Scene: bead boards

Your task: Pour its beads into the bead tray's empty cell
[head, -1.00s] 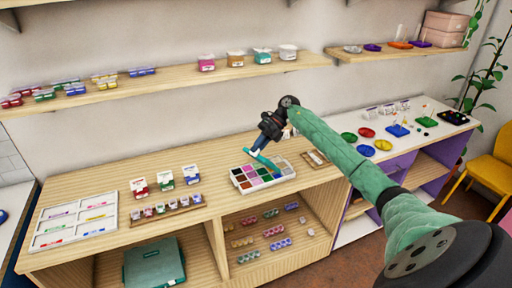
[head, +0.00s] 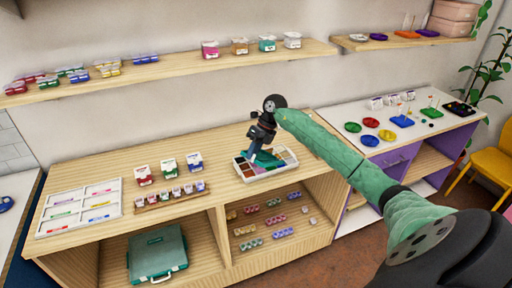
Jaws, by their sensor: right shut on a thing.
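My right gripper (head: 261,143) is shut on a teal scoop-like thing (head: 267,159), which it holds over the bead tray. The gripper and arm hide part of it, and I cannot tell whether beads are in it. The white bead tray (head: 262,177) lies on the wooden counter, with cells of several colours. The teal thing and the gripper cover part of its cells, and I cannot make out which cell is empty. My left gripper is not in view.
Left of the bead tray stand three small boxes (head: 168,166) and a rack of small jars (head: 172,198). A white sorting tray (head: 83,207) lies at the counter's left. A shelf (head: 180,75) runs above. Coloured dishes (head: 370,122) lie on the white counter at right.

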